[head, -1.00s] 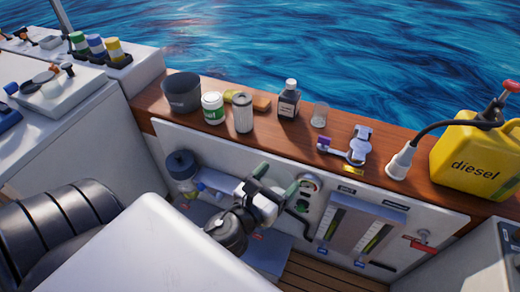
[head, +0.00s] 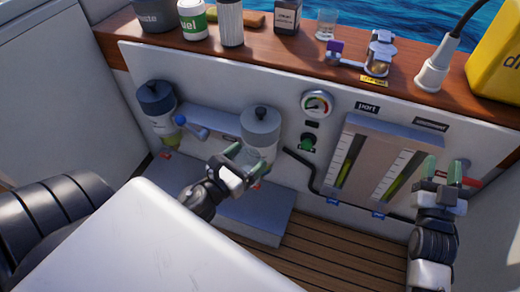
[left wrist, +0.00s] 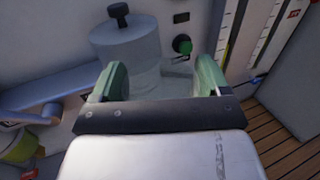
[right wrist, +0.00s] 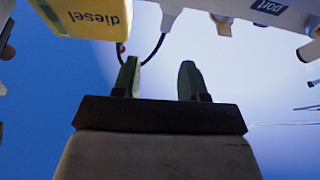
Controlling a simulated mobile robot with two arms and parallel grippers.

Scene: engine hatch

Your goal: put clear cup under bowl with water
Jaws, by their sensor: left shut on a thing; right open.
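The clear cup (head: 326,24) stands upright on the wooden ledge, behind the purple-tipped metal fitting. Two filters hang on the white panel, one with a dark blue top (head: 157,97) and one with a grey top (head: 260,124). My left gripper (head: 247,158) is shut on the clear bowl (left wrist: 165,82) under the grey-topped filter, one green finger on each side. The fingers partly hide this bowl in the head view. My right gripper (head: 442,170) is open and empty, in front of the gauge panel's right side.
A grey step (head: 240,212) lies below the filters, above the slatted floor.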

